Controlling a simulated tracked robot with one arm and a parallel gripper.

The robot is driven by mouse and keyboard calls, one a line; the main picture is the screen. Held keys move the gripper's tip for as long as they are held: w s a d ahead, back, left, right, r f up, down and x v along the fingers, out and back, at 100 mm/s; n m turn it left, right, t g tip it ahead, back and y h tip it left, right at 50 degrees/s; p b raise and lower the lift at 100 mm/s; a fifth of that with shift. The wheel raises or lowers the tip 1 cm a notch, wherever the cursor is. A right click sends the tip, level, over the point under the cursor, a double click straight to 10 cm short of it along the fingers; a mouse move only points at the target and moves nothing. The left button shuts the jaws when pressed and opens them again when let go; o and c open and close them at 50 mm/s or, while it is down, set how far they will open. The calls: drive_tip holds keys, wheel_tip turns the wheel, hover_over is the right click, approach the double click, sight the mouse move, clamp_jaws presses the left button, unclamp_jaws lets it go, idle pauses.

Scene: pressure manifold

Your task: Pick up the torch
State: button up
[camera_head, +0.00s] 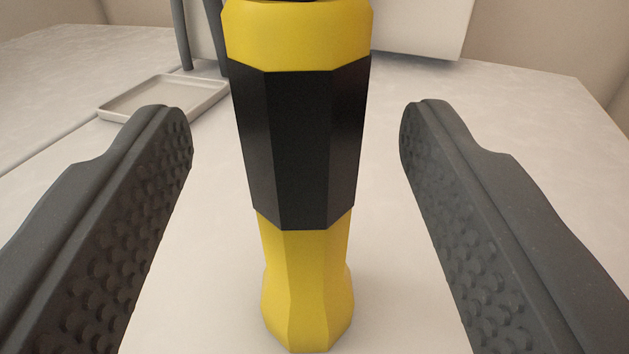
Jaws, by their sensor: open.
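The torch (303,145) stands upright on the white surface in the middle of the view. It is yellow at the top and bottom with a black faceted band between. Its top end is cut off by the upper edge of the picture. My gripper (295,135) is open, with one dark, studded finger to the left of the torch and one to the right. A gap shows between the torch and each finger, so neither appears to touch it.
A shallow pale tray (120,115) lies at the back left, with dark upright posts (183,35) beside it. A white panel or box (425,30) stands behind the torch at the back. The white surface (540,110) is clear to the right.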

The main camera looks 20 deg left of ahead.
drive_tip(key=shift+x, duration=1.4)
drive_tip(key=shift+d, duration=0.15)
clamp_jaws()
drive_tip(key=shift+r, duration=0.15)
